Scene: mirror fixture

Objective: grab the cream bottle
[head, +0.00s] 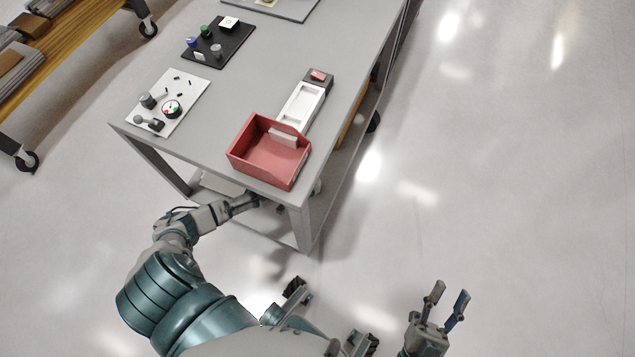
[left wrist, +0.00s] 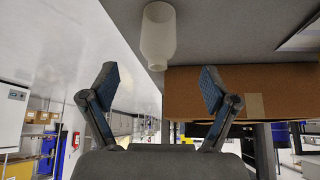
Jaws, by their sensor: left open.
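The cream bottle (left wrist: 158,38) shows in the left wrist view, where the picture looks upside down, with its neck toward the bottom of the picture. It rests on a grey surface (left wrist: 228,30), ahead of my left gripper (left wrist: 158,85). The left gripper is open, its fingers apart on either side of the bottle's line, and nothing is between them. In the head view my left arm reaches to the table's near edge, and its gripper is mostly hidden under the tabletop. My right gripper (head: 448,297) is open and empty above the floor, right of the table.
A cardboard box (left wrist: 240,92) sits close beside the bottle. In the head view the grey table (head: 240,100) carries a red bin (head: 268,168), a white tray (head: 301,105) and small boards with parts. A table leg (head: 304,228) stands near my left arm. Floor to the right is clear.

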